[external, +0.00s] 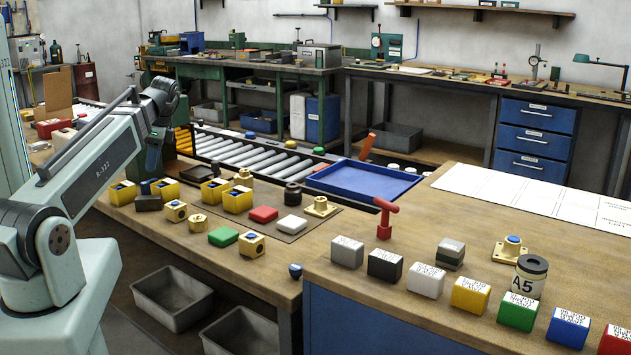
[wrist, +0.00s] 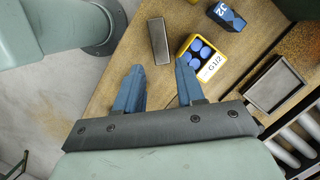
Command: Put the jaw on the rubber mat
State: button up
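A plain grey metal block, which looks like the jaw (wrist: 159,41), lies on the wooden bench just beyond my fingertips in the wrist view. In the external view, a dark block (external: 147,203) below my gripper appears to be the same piece. My gripper (external: 154,160) hangs above the left end of the bench, fingers down. In the wrist view, my gripper (wrist: 158,76) has its two blue fingers spread with nothing between them. The dark rubber mat (external: 270,230) lies flat mid-bench, right of my gripper, with a red block, a white block and a brass flange on or at it.
A yellow box of blue cylinders (wrist: 203,57) sits close right of the jaw; a blue block (wrist: 227,15) and a grey tray (wrist: 274,86) lie farther right. Yellow boxes (external: 238,199) and brass parts (external: 176,211) stand between my gripper and the mat.

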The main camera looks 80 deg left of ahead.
send_over(148, 197)
jog(key=w, duration=0.2)
jog(key=shift+w+x, duration=0.15)
jog(key=shift+x, duration=0.75)
jog(key=shift+w+x, duration=0.2)
jog(key=shift+x, duration=0.75)
jog(key=shift+w+x, duration=0.15)
jog(key=shift+x, duration=0.75)
jog(key=shift+f, duration=0.25)
jog(key=shift+x, duration=2.45)
jog(key=shift+w, duration=0.15)
jog(key=shift+c, duration=0.2)
grip_shut()
